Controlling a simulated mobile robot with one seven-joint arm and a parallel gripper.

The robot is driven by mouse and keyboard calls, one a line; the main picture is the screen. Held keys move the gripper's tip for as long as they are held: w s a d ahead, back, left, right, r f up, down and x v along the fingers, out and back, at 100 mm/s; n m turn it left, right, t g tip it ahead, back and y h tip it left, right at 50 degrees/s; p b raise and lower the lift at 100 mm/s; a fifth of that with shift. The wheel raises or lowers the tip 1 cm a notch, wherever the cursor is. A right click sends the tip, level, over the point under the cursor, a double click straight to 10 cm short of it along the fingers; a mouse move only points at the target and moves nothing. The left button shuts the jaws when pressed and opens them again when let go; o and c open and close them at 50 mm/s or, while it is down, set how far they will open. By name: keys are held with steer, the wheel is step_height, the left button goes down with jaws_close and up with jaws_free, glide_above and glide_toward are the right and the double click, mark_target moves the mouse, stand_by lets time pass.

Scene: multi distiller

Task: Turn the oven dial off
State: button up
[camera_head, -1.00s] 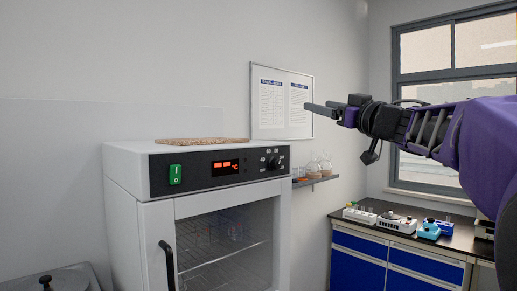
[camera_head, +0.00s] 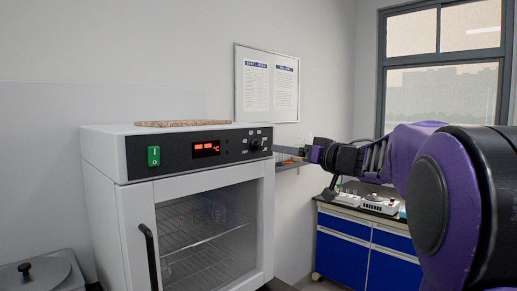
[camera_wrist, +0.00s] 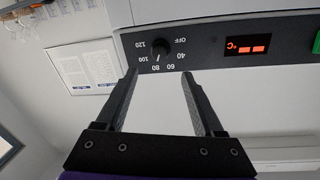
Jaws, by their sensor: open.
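The oven dial (camera_head: 257,143) is a small black knob on the right part of the oven's black control panel. In the wrist view the dial (camera_wrist: 161,48) appears upside down, ringed by OFF and numbers from 40 to 120. Its pale mark seems to point toward the 80 to 100 side, but it is too small to be sure. My gripper (camera_wrist: 160,72) is open and empty. Its two fingers point at the panel, with the dial between and beyond their tips. In the head view my gripper (camera_head: 290,150) is just right of the dial, apparently not touching it.
The white oven (camera_head: 100,160) has a lit red display (camera_head: 206,149), a green switch (camera_head: 153,156) and a door handle (camera_head: 149,258). A shelf with glassware is behind my gripper. A blue bench (camera_head: 343,250) stands at the right.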

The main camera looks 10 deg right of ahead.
mark_target(261, 146)
steer(key=x, duration=0.9)
steer(key=shift+w+a, duration=0.15)
steer(key=shift+w, duration=0.15)
steer(key=shift+c, duration=0.3)
jaws_close()
